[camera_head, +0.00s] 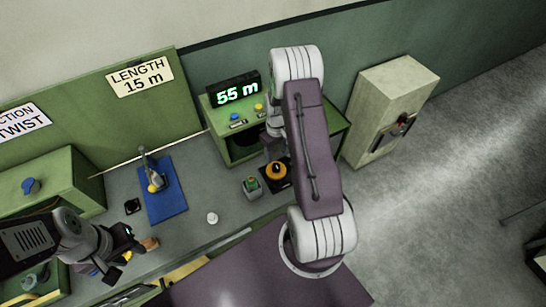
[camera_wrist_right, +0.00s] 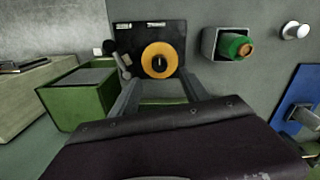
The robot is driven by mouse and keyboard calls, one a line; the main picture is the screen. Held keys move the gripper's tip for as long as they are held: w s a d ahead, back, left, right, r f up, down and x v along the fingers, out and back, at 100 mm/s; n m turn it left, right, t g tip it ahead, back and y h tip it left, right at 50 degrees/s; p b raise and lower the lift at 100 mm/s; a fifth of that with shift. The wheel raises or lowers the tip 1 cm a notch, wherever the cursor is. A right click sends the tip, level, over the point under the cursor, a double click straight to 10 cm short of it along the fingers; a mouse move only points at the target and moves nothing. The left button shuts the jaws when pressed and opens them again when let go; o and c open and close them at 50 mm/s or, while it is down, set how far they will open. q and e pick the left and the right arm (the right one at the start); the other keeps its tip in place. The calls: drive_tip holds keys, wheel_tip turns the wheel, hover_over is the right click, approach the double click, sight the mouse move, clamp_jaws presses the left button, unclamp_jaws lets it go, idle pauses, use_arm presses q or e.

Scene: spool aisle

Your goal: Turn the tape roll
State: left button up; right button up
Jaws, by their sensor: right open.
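A round orange ring (camera_head: 277,170) with a dark centre sits on a black plate on the counter. In the right wrist view the orange ring (camera_wrist_right: 160,60) faces me on its black plate (camera_wrist_right: 128,38). No part is clearly marked as a tape roll. A grey tool with a yellow part (camera_head: 154,182) stands on a blue mat (camera_head: 170,205). My right gripper (camera_wrist_right: 160,80) is open and empty, its fingers spread just short of the orange ring. My left gripper (camera_head: 128,246) is at the lower left, near a small orange-brown thing (camera_head: 150,243); its jaws are unclear.
A grey box with a green button (camera_head: 251,186) and a white knob (camera_head: 212,218) are on the counter. A green cabinet (camera_head: 215,118) carries a display reading 55 m (camera_head: 237,93). A sign reads LENGTH 15 m (camera_head: 140,77). A pale cabinet (camera_head: 390,105) stands right; open floor lies beyond.

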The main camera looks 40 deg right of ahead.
sight(276, 166)
drive_tip(key=shift+s+d+r, duration=0.1)
drive_tip(key=shift+s+r, duration=0.15)
drive_tip(key=shift+s, duration=0.15)
drive_tip(key=shift+f, duration=0.15)
drive_tip(key=f, duration=0.2)
drive_tip(key=w+f+p, duration=0.1)
drive_tip(key=f, duration=0.1)
drive_tip(key=shift+a+f+p, duration=0.2)
drive_tip(key=shift+f+p, duration=0.1)
drive_tip(key=shift+f, duration=0.1)
wheel_tip(276, 166, down, 3)
drive_tip(key=shift+d+r+p, duration=0.1)
drive_tip(key=shift+p, duration=0.3)
drive_tip(key=shift+s+f, duration=0.2)
drive_tip(key=shift+f, duration=0.55)
drive_tip(key=shift+w, duration=0.2)
clamp_jaws()
use_arm(q)
wheel_tip(276, 166, up, 3)
drive_tip(key=shift+w+f, duration=0.15)
